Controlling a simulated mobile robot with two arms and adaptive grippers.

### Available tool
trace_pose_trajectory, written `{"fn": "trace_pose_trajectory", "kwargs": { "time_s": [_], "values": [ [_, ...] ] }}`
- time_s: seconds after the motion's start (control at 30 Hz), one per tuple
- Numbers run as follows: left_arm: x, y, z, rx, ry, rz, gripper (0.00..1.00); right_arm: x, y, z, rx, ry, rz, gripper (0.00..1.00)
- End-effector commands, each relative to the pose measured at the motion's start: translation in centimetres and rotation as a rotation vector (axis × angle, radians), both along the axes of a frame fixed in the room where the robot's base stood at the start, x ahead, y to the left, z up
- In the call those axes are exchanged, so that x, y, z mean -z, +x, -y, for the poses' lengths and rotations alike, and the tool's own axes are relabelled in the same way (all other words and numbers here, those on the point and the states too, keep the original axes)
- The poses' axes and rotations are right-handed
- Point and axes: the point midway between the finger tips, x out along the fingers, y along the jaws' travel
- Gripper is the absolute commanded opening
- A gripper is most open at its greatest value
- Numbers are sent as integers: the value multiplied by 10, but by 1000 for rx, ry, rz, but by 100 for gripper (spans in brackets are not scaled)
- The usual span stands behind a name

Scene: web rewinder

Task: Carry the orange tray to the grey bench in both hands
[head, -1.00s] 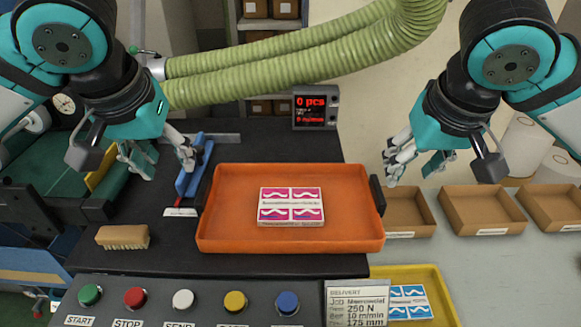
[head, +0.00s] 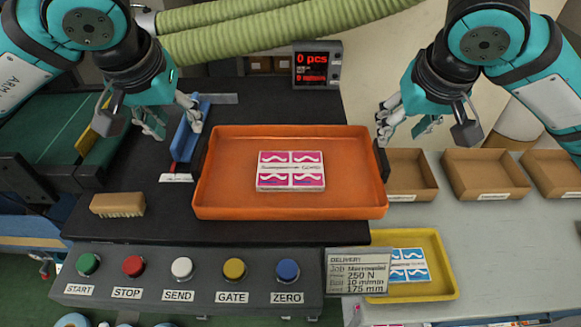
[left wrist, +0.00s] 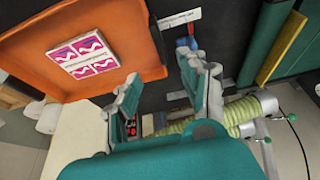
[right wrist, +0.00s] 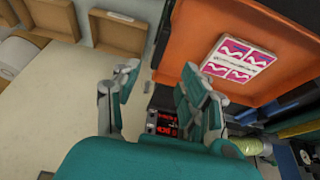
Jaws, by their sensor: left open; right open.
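The orange tray (head: 225,172) lies on the black machine top, with a dark handle on its left and right ends. A pink and white label pack (head: 290,171) lies in it. My left gripper (head: 172,122) is open and empty, behind and to the left of the tray's left end. My right gripper (head: 402,125) is open and empty, near the tray's right end and its handle. Both wrist views show spread fingers apart from the tray: left wrist (left wrist: 165,90), right wrist (right wrist: 160,90). The grey bench (head: 480,235) is at the right.
Several brown boxes (head: 485,174) stand along the bench's back. A yellow tray (head: 440,270) with a blue label pack sits at its near left. A button panel (head: 190,280) runs along the front. A brush (head: 118,204) and a blue block (head: 186,135) lie left of the tray.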

Motion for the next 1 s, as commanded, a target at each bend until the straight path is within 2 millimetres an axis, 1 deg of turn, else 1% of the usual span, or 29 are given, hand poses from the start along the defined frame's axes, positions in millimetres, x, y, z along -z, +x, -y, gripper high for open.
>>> {"fn": "trace_pose_trajectory", "kwargs": {
  "time_s": [0.03,0.3,0.5,0.7,0.8,1.0],
  "values": [
    [11,3,-1,-1,1,-5,43,12,3,0,-1,0,-7,43],
    [61,24,0,0,0,-5,43,61,24,1,2,-1,-4,43],
    [93,37,-1,-1,1,-3,43,93,37,1,1,-3,-2,43],
    [112,45,0,0,0,-1,43,112,45,0,0,-2,-1,43],
    [115,48,0,0,0,1,43,116,47,0,-1,-1,0,43],
    [117,48,0,1,0,1,43,117,48,0,-1,-1,1,43]
  ]
}}
